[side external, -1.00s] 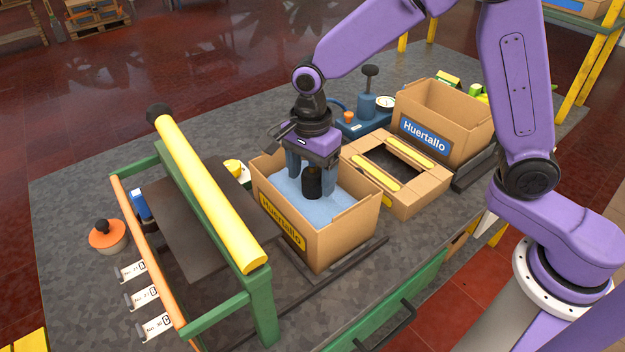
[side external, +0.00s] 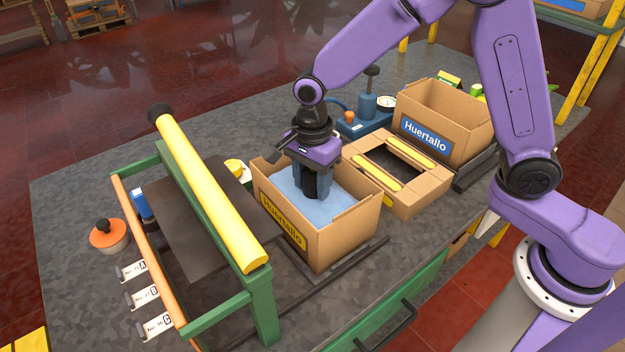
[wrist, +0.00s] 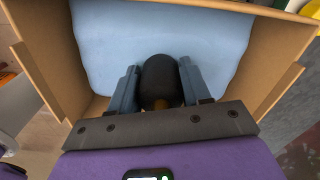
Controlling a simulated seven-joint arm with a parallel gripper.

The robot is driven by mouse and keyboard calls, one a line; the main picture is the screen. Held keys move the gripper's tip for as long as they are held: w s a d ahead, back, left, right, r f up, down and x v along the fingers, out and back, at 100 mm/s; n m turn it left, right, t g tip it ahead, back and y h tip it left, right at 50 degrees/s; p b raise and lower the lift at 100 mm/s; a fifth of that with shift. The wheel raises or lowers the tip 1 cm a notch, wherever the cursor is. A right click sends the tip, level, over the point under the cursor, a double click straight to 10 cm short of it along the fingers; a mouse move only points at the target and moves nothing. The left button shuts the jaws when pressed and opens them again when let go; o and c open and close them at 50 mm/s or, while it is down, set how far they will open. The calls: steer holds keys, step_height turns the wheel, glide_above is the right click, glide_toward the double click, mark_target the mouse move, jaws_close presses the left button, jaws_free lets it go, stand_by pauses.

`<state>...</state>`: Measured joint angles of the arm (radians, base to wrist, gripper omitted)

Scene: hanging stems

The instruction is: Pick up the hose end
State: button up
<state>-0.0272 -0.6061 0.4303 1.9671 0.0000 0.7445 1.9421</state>
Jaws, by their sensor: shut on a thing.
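A black, rounded cylinder, which I take for the hose end (wrist: 160,80), stands over the light blue lining of a cardboard box. My gripper (side external: 312,186) points down inside that box, and its two blue-grey fingers are shut on the black piece from both sides. The wrist view shows a finger pressed against each side of it, with a small orange-brown patch at its near edge. In the side view the fingers hide most of it. The cardboard box (side external: 345,238) is labelled "Huertallo". I cannot tell whether the piece still touches the blue lining (side external: 345,205).
A green frame with a yellow roller (side external: 210,190) stands left of the box. A lower cardboard frame (side external: 425,190) and a second Huertallo box (side external: 445,115) are to the right. A blue pump with a gauge (side external: 370,112) sits behind. Box walls surround my fingers closely.

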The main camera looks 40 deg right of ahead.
steer(key=shift+r, duration=0.65)
steer(key=s+d+r, duration=0.6)
steer(key=s+r, duration=0.5)
steer(key=s, duration=0.1)
steer(key=w+d+f+n, duration=0.5)
steer(key=d+f+n, duration=0.1)
steer(key=d, duration=0.2)
steer(key=w+d+f+n, duration=0.6)
steer(key=d, duration=0.3)
steer(key=w+a, duration=0.1)
steer(key=w, duration=0.2)
steer(key=w+a+f+m, duration=0.1)
steer(key=w, duration=0.3)
steer(key=w+f+m, duration=0.1)
steer(key=w, duration=0.2)
steer(key=shift+w+a+f, duration=0.15)
steer(key=shift+a, duration=0.25)
steer(key=w+a+m, duration=0.3)
steer(key=w+a, duration=0.1)
steer(key=a, duration=0.1)
steer(key=w+a+m, duration=0.3)
steer(key=a, duration=0.3)
steer(key=w+a+m, duration=0.3)
steer(key=w+a, duration=0.1)
steer(key=a, duration=0.2)
steer(key=shift+w+a+r+m, duration=0.2)
steer(key=shift+w+m, duration=0.1)
steer(key=shift+m, duration=0.1)
steer(key=shift+f, duration=3.35)
steer(key=shift+f, duration=0.65)
